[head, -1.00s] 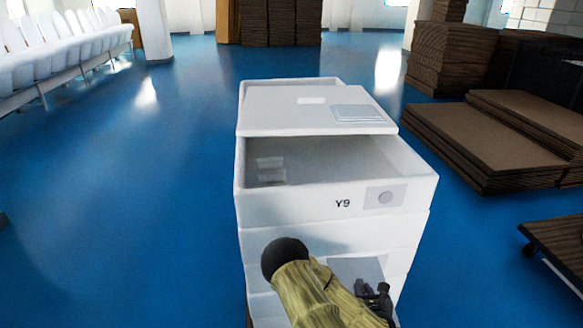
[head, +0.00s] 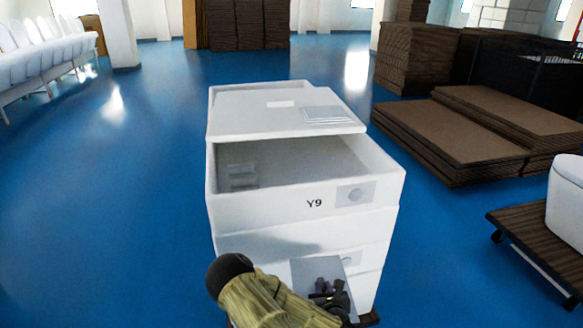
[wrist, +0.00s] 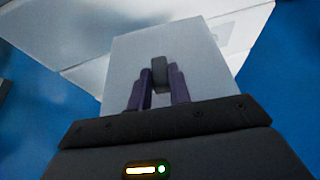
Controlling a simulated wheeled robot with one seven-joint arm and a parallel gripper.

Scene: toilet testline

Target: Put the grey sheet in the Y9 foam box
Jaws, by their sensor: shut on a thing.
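The Y9 foam box (head: 262,212) is white and tops a stack of similar boxes. Its near part is open, and a white lid (head: 250,118) covers its back part. Inside, at the left, a small pale thing shows. My gripper (head: 328,290) is shut on the grey sheet (head: 304,274), in front of the stack and below the Y9 box's rim. In the wrist view the flat sheet (wrist: 206,62) stretches out beyond the fingers, with white box surfaces behind it. I cannot tell whether the sheet touches the stack.
Several thin sheets (head: 326,115) lie on the lid. Brown board stacks (head: 480,125) stand at the right, and a dark wheeled dolly (head: 535,240) with a white thing on it is nearer. White toilet parts (head: 40,62) line the far left. Blue floor left of the stack is clear.

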